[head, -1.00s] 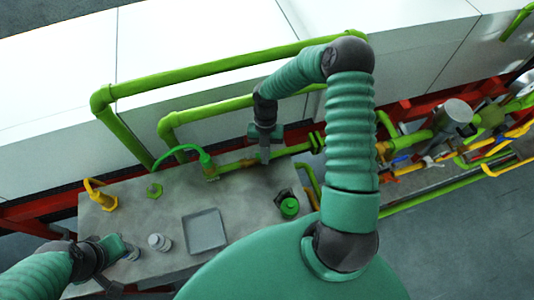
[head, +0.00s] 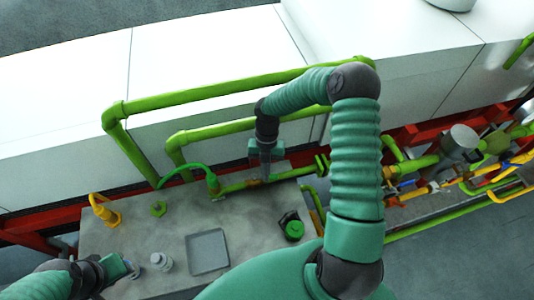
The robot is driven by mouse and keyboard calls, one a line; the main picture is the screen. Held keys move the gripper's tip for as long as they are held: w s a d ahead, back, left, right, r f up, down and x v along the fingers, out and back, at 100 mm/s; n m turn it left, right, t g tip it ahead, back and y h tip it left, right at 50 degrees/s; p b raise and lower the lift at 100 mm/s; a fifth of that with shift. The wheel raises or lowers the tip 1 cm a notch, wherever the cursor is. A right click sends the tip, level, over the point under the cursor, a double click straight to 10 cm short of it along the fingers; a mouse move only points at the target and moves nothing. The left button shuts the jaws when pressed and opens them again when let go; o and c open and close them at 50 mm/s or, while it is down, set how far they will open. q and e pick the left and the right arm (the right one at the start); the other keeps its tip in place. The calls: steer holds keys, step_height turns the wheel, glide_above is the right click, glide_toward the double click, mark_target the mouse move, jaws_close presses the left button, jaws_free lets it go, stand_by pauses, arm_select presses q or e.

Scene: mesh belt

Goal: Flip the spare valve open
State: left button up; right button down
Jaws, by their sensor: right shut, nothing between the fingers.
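My right gripper (head: 265,178) points down at the green pipe line along the back of the grey bench. Its fingers are shut and empty, at or just above a brass-coloured fitting (head: 253,183) on that pipe; I cannot tell whether they touch. The fitting may belong to the spare valve, but its handle is hidden or too small to make out.
The bench (head: 165,232) carries a grey square tray (head: 207,252), a green-capped dark part (head: 292,228), a yellow hooked part (head: 104,210), a green nut (head: 159,209) and a small grey cylinder (head: 161,261). Raised green pipes (head: 215,91) stand behind. More valves and pipes crowd the right.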

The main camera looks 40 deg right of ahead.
steer(key=b+v, duration=0.2)
steer(key=v, duration=1.2)
steer(key=shift+w+d+r, duration=0.2)
steer(key=shift+d, duration=0.2)
